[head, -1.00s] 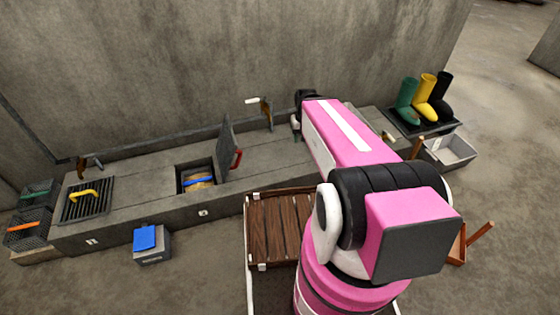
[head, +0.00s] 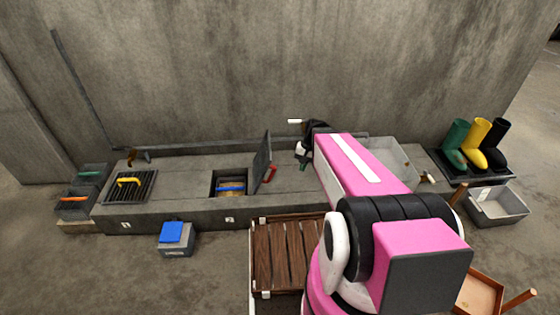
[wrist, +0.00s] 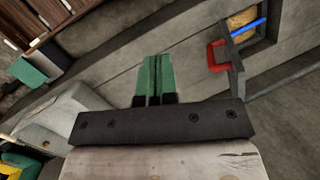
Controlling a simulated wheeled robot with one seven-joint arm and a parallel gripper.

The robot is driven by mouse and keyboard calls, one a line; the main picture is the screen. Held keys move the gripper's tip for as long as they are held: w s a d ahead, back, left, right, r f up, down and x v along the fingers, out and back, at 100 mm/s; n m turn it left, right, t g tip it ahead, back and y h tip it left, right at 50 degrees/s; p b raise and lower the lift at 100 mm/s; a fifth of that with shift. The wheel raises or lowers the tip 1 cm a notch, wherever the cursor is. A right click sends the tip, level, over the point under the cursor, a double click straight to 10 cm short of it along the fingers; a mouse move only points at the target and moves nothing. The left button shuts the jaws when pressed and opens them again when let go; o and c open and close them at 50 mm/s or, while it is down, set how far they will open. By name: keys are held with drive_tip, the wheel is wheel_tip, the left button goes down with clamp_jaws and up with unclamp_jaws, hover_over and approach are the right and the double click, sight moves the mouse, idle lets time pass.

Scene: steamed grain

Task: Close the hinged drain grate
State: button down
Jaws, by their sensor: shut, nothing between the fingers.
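The hinged drain grate (head: 262,160) stands upright, a dark panel with a red handle (head: 270,173) on its right face. It rises at the right side of a square opening (head: 214,187) in the concrete ledge. In the wrist view the red handle (wrist: 212,56) is right of my fingers and apart from them. My gripper (head: 301,160) is to the right of the grate in the head view. Its two green fingers (wrist: 154,78) are together with nothing between them. Something tan with a blue bar (head: 230,188) is inside the opening.
A flat grate (head: 143,197) with a yellow handle lies on the ledge at left. A blue-topped box (head: 175,240) stands in front. A wooden slatted deck (head: 290,255) is near my arm. Boots (head: 478,145) and a grey bin (head: 498,208) are at right.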

drive_tip(key=w+a+f+m+g+y, duration=0.2)
drive_tip(key=w+a+f+m+y, duration=0.1)
drive_tip(key=w+f+m+y, duration=0.3)
drive_tip(key=m+y, duration=0.5)
drive_tip(key=y, duration=0.3)
approach(266, 163)
drive_tip(key=s+d+f, duration=0.1)
drive_tip(key=d, duration=0.2)
drive_tip(key=w+d+f+m+t+y, duration=0.3)
drive_tip(key=w+d+f+m+y, duration=0.1)
drive_tip(key=w+d+y, duration=0.15)
drive_tip(key=x, duration=1.4)
drive_tip(key=shift+s+a+r, duration=0.25)
drive_tip(key=shift+s+r, duration=0.05)
drive_tip(key=shift+s, duration=0.05)
